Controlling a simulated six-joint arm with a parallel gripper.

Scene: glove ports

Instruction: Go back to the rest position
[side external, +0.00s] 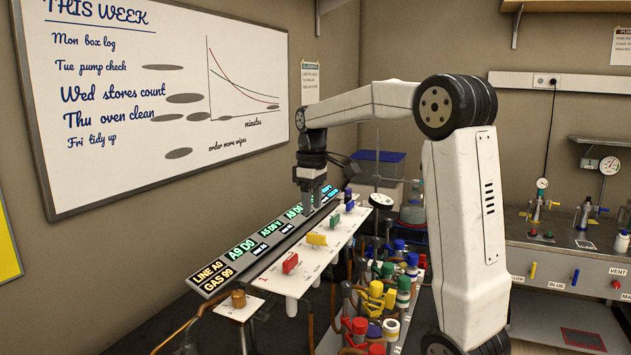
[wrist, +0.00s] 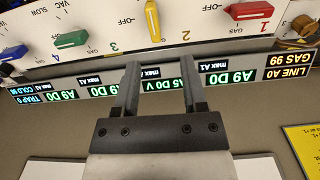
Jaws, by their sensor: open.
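My gripper (side external: 309,203) is open and empty, held close above the long display strip (side external: 208,284) at the back of the white valve panel (side external: 318,252). In the wrist view the two fingers (wrist: 158,90) are spread apart in front of the strip (wrist: 215,79), with nothing between them. The panel carries a red handle (side external: 290,263), a yellow handle (side external: 317,240), a green handle and a blue handle. In the wrist view the red handle (wrist: 249,36), yellow handle (wrist: 152,20), green handle (wrist: 71,39) and blue handle (wrist: 14,53) all stand clear of the fingers.
A whiteboard (side external: 150,170) hangs on the wall behind the panel. Several coloured bottles and clamps crowd the bench below the panel, with a green-capped bottle (side external: 403,284) among them. A grey cabinet (side external: 570,272) with gauges stands at right. Open air lies above the panel.

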